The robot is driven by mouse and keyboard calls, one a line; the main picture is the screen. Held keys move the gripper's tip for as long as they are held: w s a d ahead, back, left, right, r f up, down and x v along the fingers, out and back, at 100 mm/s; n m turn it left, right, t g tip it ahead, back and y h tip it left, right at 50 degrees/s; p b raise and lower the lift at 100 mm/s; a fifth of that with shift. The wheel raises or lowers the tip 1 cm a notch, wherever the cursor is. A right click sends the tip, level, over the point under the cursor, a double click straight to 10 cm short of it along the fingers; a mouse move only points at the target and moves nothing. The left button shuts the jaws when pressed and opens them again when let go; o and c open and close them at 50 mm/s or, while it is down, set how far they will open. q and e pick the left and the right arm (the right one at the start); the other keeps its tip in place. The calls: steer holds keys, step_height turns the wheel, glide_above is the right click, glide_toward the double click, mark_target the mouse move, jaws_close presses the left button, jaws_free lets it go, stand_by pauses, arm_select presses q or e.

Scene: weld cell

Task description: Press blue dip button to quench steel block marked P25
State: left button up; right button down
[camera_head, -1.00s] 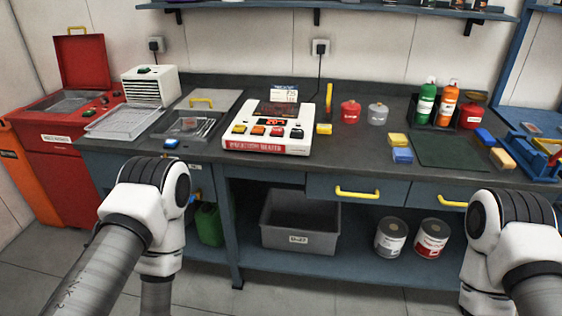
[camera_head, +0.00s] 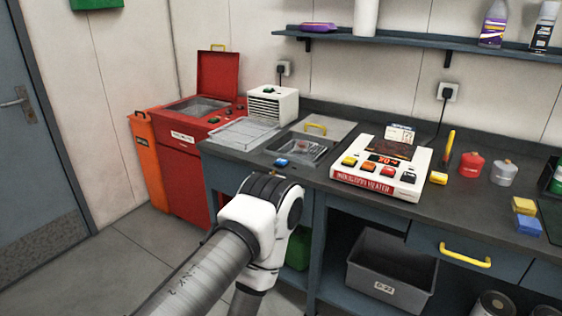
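A small blue button (camera_head: 281,162) sits at the bench's front edge. Behind it is a sunken metal basin (camera_head: 326,151) with a wire rack or tongs in it, too small to tell. A grey lid with a yellow handle (camera_head: 316,128) lies behind the basin. The white and red heater (camera_head: 362,190) has coloured buttons, a lit red display and a dark top plate. I cannot make out a steel block or a P25 mark. My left arm reaches up from the bottom, in front of the bench; its gripper is out of frame. My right arm is not in view.
A red cabinet (camera_head: 183,170) with its lid raised and an orange bin (camera_head: 148,160) stand left of the bench. A wire tray (camera_head: 240,134) and a white slotted unit (camera_head: 272,106) are left of the basin. Red (camera_head: 471,165) and grey (camera_head: 503,172) canisters stand right. Floor at left is clear.

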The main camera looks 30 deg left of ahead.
arm_select(q)
jaws_close()
stand_by(1.2)
